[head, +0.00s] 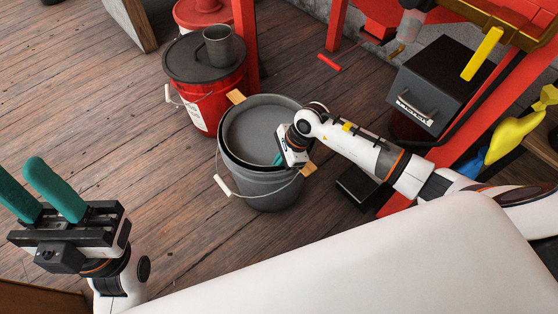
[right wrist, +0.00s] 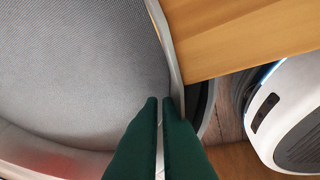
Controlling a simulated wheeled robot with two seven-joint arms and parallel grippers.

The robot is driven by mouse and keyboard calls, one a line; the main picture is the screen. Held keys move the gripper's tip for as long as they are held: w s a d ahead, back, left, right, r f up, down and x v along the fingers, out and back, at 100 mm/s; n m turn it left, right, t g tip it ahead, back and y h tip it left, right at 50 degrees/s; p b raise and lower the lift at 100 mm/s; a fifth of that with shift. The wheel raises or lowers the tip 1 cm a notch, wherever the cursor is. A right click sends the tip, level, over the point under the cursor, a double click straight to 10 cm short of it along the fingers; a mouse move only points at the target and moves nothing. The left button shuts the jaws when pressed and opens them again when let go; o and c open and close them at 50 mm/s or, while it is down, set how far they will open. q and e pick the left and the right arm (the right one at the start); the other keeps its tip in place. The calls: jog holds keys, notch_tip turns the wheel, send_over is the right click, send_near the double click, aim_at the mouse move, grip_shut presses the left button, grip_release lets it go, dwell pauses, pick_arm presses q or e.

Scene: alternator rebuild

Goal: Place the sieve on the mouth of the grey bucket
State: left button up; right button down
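The sieve (head: 258,128) is a round grey mesh pan with a wooden block at its far left (head: 236,96) and another at its near right. It lies over the mouth of the grey bucket (head: 268,189), set a little toward the far side. Bucket rim shows at the near left; whether the sieve rests fully on it I cannot tell. My right gripper (head: 279,159) is at the sieve's right rim. In the right wrist view its green fingers (right wrist: 160,102) are close together on the rim, beside the wooden block (right wrist: 235,38). My left gripper (head: 18,168) is open and empty, away at the left.
A red bucket (head: 214,108) with a dark lid and a grey cup (head: 218,46) on it stands behind. A dark metal box (head: 428,85) and red frame posts (head: 465,140) are on the right. The wooden floor left of the bucket is clear.

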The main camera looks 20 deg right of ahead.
jog(key=c, duration=1.9)
grip_release()
jog(key=shift+c, duration=0.2)
